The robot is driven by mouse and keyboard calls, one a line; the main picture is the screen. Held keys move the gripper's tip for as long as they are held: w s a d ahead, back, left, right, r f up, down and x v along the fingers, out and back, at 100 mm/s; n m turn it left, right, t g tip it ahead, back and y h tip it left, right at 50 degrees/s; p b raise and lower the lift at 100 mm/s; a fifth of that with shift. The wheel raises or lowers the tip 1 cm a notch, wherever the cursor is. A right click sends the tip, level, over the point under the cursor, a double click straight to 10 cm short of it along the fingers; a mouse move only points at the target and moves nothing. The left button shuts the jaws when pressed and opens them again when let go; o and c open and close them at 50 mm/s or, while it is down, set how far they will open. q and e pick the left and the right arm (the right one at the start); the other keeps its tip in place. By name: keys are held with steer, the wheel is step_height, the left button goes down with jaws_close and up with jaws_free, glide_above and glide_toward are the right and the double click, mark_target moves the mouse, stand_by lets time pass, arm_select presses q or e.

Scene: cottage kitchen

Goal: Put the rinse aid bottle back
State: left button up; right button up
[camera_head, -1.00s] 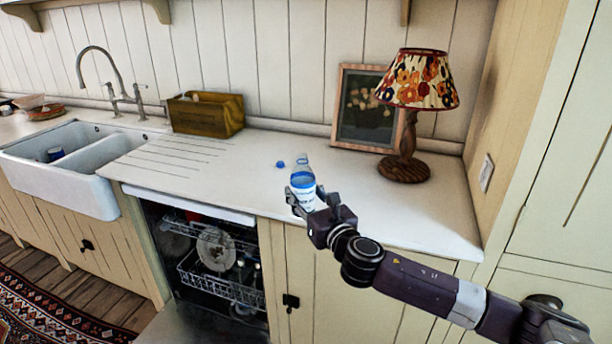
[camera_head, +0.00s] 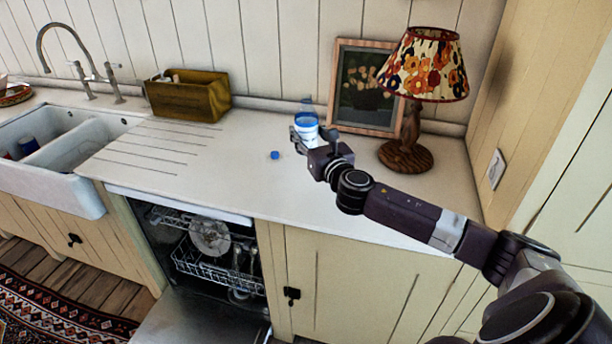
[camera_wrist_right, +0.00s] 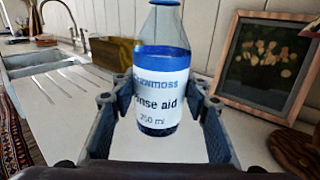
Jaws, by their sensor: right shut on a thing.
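A small blue cap (camera_head: 275,155) lies on the counter (camera_head: 240,180) to the left of the gripper. My left gripper is not in view.
A framed picture (camera_head: 365,90) and a flowered lamp (camera_head: 425,65) stand right of the bottle. A wooden box (camera_head: 188,98) stands at the back left, near the sink (camera_head: 60,165). The open dishwasher (camera_head: 215,262) is below. The counter between box and bottle is clear.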

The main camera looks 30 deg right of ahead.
steer(key=shift+w+f+b, duration=0.15)
steer(key=shift+f+b, duration=0.55)
steer(key=shift+f, duration=2.85)
steer(key=shift+w+f+b, duration=0.15)
steer(key=shift+f+b, duration=0.5)
steer(key=shift+f, duration=2.9)
steer(key=shift+f, duration=0.15)
steer(key=o, duration=1.3)
